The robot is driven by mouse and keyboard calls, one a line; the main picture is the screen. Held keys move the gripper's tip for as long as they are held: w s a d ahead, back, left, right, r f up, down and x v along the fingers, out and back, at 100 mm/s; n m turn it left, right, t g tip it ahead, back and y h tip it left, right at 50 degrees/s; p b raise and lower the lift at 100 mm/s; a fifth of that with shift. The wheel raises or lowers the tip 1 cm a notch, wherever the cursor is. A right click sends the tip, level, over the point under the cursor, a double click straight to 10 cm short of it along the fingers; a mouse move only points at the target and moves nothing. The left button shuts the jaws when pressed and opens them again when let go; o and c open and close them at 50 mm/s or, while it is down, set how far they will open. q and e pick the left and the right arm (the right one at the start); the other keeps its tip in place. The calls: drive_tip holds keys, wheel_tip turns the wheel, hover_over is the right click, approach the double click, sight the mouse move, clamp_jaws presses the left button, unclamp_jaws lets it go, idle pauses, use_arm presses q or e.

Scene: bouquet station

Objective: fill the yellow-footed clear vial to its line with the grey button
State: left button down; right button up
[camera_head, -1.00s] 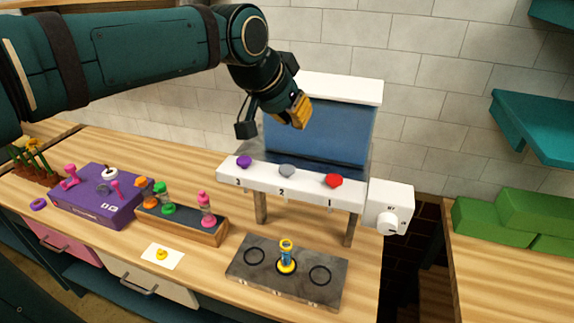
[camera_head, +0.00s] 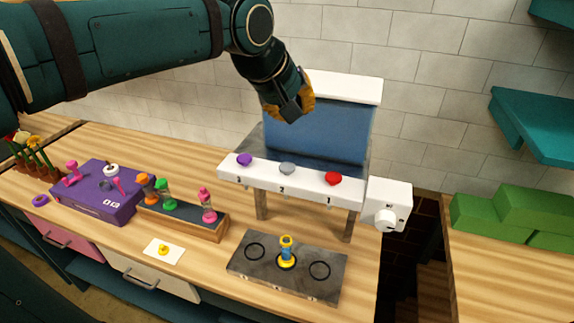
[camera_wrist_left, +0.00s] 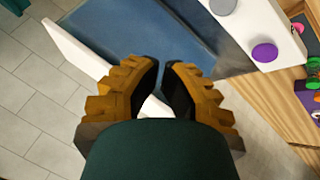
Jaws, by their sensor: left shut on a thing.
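The yellow-footed vial (camera_head: 286,251) stands upright on the middle ring of the dark plate (camera_head: 243,268), below the dispenser; it has a bluish middle, and its fill line is too small to make out. The grey button (camera_head: 287,168) sits at position 2 on the white dispenser ledge (camera_head: 310,188); it also shows at the top of the left wrist view (camera_wrist_left: 222,4). My left gripper (camera_head: 294,112) is above and behind the grey button, in front of the blue panel, apart from the button. Its fingers are shut, with no held object visible. My right gripper is out of view.
The purple button (camera_head: 244,160) and red button (camera_head: 333,178) flank the grey one. A white dial box (camera_head: 388,207) is at the right. A rack (camera_head: 181,222) of coloured vials, a purple box (camera_head: 97,193) and a card (camera_head: 164,251) lie left.

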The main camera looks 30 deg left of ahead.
use_arm(q)
drive_tip(key=shift+f, duration=0.1)
wheel_tip(320, 180, down, 9)
drive_tip(key=b, duration=0.7)
idle(1.2)
drive_tip(key=shift+f+b, duration=0.3)
drive_tip(key=shift+b, duration=0.05)
drive_tip(key=shift+f+b, duration=0.5)
drive_tip(key=shift+f, duration=0.1)
idle(0.8)
drive_tip(key=shift+r, duration=0.1)
drive_tip(key=shift+r+p, duration=0.8)
drive_tip(key=shift+r, duration=0.15)
drive_tip(key=shift+r, duration=0.15)
drive_tip(key=shift+r+p, duration=1.9)
drive_tip(key=shift+r, duration=0.5)
